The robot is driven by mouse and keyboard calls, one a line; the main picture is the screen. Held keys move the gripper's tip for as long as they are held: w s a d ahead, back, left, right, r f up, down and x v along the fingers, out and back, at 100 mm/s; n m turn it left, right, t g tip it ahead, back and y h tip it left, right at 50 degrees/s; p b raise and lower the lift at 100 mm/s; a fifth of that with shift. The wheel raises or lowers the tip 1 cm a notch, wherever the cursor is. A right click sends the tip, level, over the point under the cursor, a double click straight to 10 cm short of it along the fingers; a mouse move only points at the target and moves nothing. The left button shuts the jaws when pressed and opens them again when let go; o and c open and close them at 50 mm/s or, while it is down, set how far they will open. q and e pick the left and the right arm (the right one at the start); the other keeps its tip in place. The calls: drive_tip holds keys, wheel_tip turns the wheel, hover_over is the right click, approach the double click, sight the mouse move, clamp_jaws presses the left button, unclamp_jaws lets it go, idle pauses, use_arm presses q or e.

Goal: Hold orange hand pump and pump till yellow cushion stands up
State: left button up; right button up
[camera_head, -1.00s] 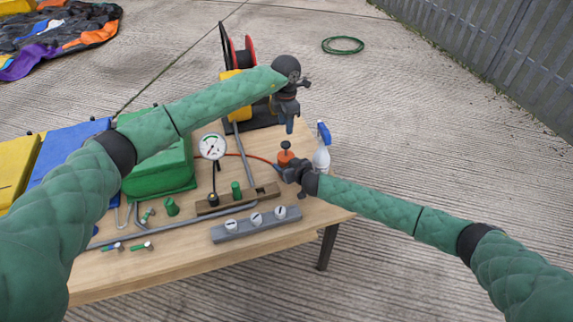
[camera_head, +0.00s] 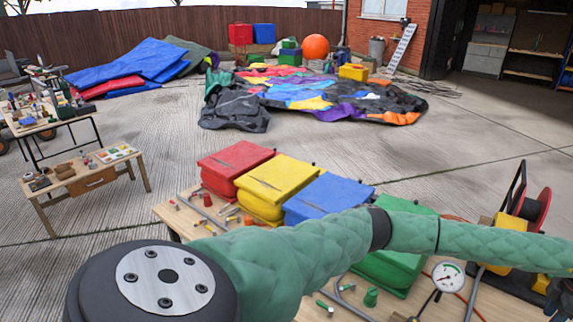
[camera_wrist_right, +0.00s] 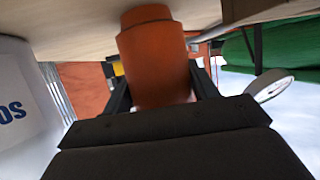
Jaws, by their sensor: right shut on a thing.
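The orange hand pump (camera_wrist_right: 154,42) is between the fingers of my right gripper (camera_wrist_right: 160,82) in the right wrist view. The gripper is shut on it. The pump and right gripper do not show in the head view. A puffed yellow block (camera_head: 278,183), probably the yellow cushion, lies on the workbench between a red block (camera_head: 236,165) and a blue block (camera_head: 328,196). A pressure gauge (camera_head: 447,276) stands at the lower right; its reading is too small to tell. My left arm crosses the head view and leaves at the right, so my left gripper is out of view.
A green block (camera_head: 393,262) is partly behind my left arm. Small tools and pipes lie on the bench (camera_head: 180,211). A hose reel (camera_head: 535,212) stands at right. The deflated castle (camera_head: 310,95) lies on open concrete behind. Two tables stand at left.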

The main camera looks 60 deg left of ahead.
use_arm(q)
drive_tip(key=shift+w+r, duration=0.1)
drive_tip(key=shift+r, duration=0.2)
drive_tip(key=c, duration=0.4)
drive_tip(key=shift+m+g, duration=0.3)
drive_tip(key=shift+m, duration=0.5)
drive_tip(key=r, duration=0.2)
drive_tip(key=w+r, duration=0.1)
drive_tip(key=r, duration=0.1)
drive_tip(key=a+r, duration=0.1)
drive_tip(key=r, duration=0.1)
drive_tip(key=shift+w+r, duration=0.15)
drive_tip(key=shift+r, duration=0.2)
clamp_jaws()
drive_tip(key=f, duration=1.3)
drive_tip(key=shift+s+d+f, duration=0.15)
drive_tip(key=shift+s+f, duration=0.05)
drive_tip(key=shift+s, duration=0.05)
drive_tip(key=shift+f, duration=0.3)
